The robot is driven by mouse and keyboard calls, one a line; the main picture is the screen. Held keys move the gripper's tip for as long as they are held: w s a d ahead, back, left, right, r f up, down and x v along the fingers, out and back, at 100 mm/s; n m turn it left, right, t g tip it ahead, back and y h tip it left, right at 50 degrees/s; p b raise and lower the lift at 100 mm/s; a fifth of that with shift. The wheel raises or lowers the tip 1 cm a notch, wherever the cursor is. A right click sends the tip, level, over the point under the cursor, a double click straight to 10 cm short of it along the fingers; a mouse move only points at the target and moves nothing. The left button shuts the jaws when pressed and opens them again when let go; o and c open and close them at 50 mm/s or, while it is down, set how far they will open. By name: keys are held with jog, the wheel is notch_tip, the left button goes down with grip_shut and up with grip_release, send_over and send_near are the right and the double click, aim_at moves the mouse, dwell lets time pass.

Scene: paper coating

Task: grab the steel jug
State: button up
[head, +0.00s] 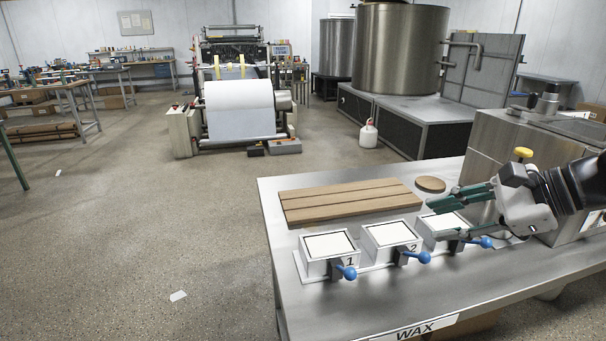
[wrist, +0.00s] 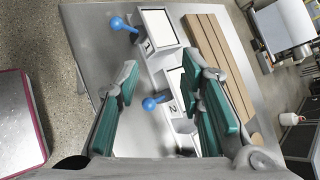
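I cannot make out a steel jug in either view; my gripper and arm hide part of the right side of the metal table. My gripper (head: 434,219) is above the right end of the table, over the third white-topped block (head: 440,223). Its two green-padded fingers are spread apart with nothing between them. In the wrist view my gripper (wrist: 160,72) is open too, with the table and blocks seen beyond the fingers.
The metal table (head: 300,306) holds blocks 1 (head: 327,246) and 2 (head: 391,236) with blue-knobbed levers, a slatted wooden board (head: 350,199) and a round wooden disc (head: 430,184). A steel cabinet (head: 488,145) stands at right. Open floor lies left.

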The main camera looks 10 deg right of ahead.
jog(key=w+d+f+m+t+h+b, duration=0.1)
jog(key=w+d+f+m+t+b, duration=0.2)
jog(key=d, duration=0.5)
jog(key=w+d+f+m+t+h+b, duration=0.1)
jog(key=d+f+m+t+b, duration=0.3)
jog(key=d, duration=0.3)
jog(key=m+t+h+b, duration=0.3)
jog(key=m+h+b, duration=0.4)
jog(key=m, duration=0.4)
send_near(527, 239)
jog(key=shift+h, duration=0.4)
jog(key=w, duration=0.3)
jog(key=w+d+r+b, duration=0.1)
jog(key=w, duration=0.3)
jog(key=w+b, duration=0.1)
jog(key=w, duration=0.2)
jog(key=shift+w+d+r, duration=0.2)
grip_shut()
